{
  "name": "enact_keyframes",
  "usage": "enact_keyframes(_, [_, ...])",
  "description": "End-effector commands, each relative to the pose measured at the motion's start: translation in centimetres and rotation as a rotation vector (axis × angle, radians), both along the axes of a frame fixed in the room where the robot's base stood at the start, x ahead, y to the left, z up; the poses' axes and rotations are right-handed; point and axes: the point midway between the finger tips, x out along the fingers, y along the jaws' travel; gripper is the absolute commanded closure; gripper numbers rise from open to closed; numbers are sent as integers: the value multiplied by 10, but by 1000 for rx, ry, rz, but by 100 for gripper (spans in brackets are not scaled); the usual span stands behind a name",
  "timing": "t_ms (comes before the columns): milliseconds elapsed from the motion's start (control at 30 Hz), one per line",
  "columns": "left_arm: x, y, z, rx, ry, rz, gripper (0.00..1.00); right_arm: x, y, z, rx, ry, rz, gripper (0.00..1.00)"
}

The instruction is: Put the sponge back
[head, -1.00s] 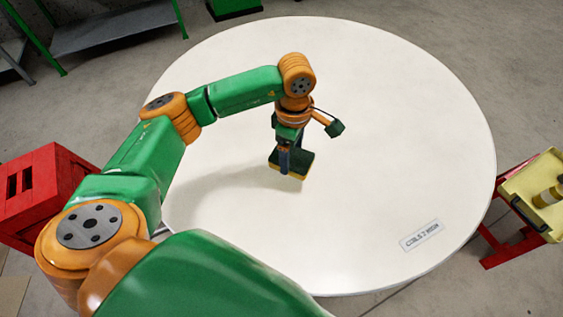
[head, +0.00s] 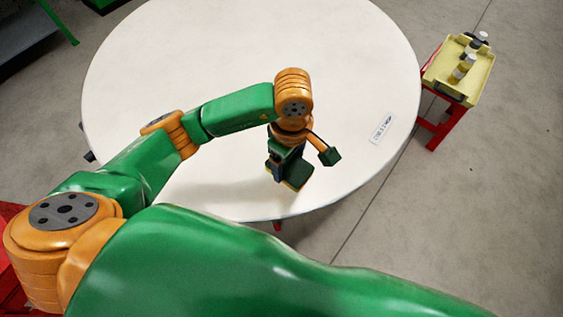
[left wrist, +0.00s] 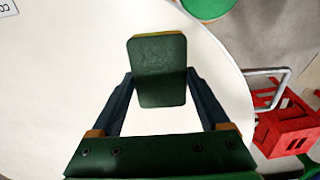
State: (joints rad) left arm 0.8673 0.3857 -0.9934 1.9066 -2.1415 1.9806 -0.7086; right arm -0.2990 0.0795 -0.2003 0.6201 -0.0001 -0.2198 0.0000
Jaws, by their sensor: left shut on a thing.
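The sponge is a flat block with a dark green face and a yellow layer. In the head view the sponge (head: 299,174) hangs from my left gripper (head: 281,170), over the near part of the round white table (head: 190,60). In the left wrist view the sponge (left wrist: 158,72) stands between the two dark blue fingers of my left gripper (left wrist: 160,84), its green face toward the camera. The left gripper is shut on it. The sponge looks held above the tabletop. My right gripper is out of view.
A yellow tray (head: 441,76) with bottles (head: 464,67) sits on a red stand (head: 440,128) right of the table. A small printed label (head: 381,128) lies near the table's right edge. A red crate (left wrist: 286,130) stands beyond the table edge. Most of the tabletop is clear.

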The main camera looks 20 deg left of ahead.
Motion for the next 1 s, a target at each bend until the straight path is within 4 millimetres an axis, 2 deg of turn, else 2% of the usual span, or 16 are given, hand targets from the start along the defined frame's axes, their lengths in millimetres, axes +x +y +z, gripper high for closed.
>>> enact_keyframes(33, [5, 8, -14, 5, 7, 5, 73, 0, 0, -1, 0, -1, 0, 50])
enact_keyframes(200, [22, 21, -38, 0, 2, 0, 73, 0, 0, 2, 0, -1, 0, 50])
enact_keyframes(433, [27, 26, -73, 0, 4, -3, 73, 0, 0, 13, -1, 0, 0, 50])
enact_keyframes(800, [28, 26, -82, -1, -2, -5, 73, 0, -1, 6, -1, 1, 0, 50])
enact_keyframes(833, [28, 25, -81, -1, -2, -4, 16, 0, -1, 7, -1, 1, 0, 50])
enact_keyframes(900, [28, 25, -80, 0, -1, -4, 0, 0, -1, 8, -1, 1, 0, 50])
enact_keyframes(1000, [28, 25, -80, 0, -1, -4, 0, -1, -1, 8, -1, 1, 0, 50])
